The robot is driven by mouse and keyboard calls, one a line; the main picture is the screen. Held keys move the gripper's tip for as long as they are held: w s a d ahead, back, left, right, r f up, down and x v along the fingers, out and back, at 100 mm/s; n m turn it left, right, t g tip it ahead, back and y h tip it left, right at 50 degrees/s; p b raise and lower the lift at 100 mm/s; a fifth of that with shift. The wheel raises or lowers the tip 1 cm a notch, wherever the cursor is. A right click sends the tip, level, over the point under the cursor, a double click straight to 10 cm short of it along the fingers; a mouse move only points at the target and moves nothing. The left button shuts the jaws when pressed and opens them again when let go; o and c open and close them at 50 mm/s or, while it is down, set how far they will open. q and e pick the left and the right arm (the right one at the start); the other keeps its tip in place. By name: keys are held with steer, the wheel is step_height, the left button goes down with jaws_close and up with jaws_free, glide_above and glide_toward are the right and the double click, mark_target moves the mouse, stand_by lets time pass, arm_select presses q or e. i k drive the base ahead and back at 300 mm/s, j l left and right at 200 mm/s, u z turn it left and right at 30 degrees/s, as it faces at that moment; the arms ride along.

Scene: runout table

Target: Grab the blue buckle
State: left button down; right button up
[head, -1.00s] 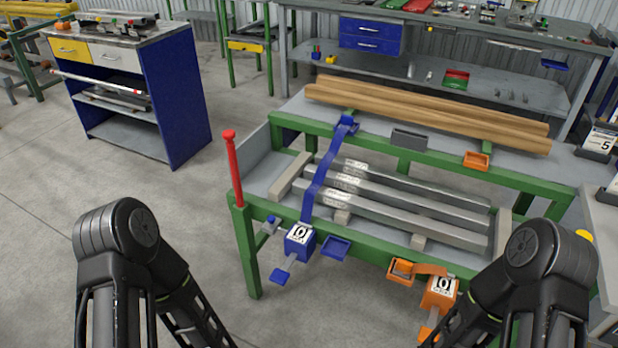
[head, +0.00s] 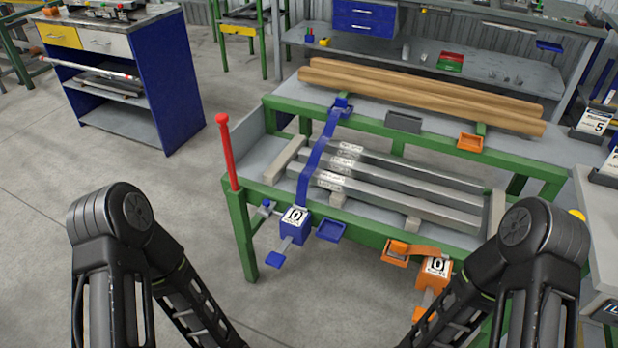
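The blue buckle (head: 295,225) is a box-like block with a white label marked 0 or O, on the front green rail of the runout table. A blue strap (head: 315,165) runs from it over the metal bars to a blue bracket (head: 341,107) at the back rail. A blue lever with a flat end (head: 275,259) hangs below the buckle. My two black arms come in from the lower left and lower right. Both grippers are below the frame edge or hidden, so neither shows. Nothing of mine touches the buckle.
An orange buckle (head: 433,275) with a short orange strap hangs further right on the front rail. A blue tray (head: 331,231) sits just right of the blue buckle. A red-topped post (head: 229,150) stands at the table's left corner. Metal bars (head: 400,190) lie on the table.

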mark_target(341, 102)
steer(key=z, duration=1.5)
steer(key=j+z, duration=0.2)
steer(key=j, duration=0.7)
steer(key=i+j, duration=0.15)
steer(key=j, duration=0.8)
steer(key=i, duration=0.05)
